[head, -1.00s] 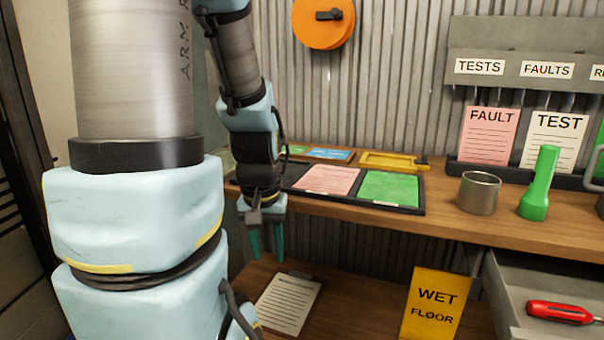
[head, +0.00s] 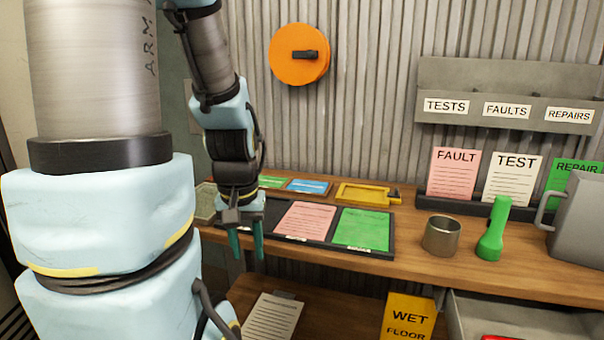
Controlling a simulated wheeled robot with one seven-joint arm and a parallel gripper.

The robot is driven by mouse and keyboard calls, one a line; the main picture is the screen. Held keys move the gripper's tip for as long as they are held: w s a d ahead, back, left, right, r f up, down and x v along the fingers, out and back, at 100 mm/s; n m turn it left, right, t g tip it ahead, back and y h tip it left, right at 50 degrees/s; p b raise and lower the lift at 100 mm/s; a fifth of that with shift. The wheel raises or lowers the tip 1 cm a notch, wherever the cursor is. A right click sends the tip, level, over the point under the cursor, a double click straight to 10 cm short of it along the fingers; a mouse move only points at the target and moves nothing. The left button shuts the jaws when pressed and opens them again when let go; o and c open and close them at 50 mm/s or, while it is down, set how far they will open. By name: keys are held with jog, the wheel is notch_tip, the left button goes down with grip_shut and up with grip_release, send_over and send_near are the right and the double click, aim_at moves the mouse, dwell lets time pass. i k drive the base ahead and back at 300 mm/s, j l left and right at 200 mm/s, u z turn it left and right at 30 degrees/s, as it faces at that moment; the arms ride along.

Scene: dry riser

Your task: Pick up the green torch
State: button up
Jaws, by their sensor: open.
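The green torch (head: 493,232) stands upright on the wooden shelf at the right, its wider end down and its body leaning slightly. My gripper (head: 247,246) hangs at the left, pointing down, in front of the shelf's edge by the dark tray. Its two teal fingers are apart with nothing between them. The torch is well to the right of my gripper, past the tray and a metal cup. Nothing hides the torch.
The metal cup (head: 442,235) stands just left of the torch, and a grey metal container (head: 580,225) stands to its right. Card holders stand behind it. The dark tray (head: 378,250) holds pink and green cards. A yellow wet floor sign (head: 407,318) is below.

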aim_at(489, 247)
jog(key=k+l+u, duration=0.2)
jog(key=l, duration=0.15)
jog(key=k+l+u, duration=0.2)
jog(key=l, duration=0.15)
jog(key=k+l+u, duration=0.2)
jog(key=l, duration=0.15)
jog(key=i, duration=0.1)
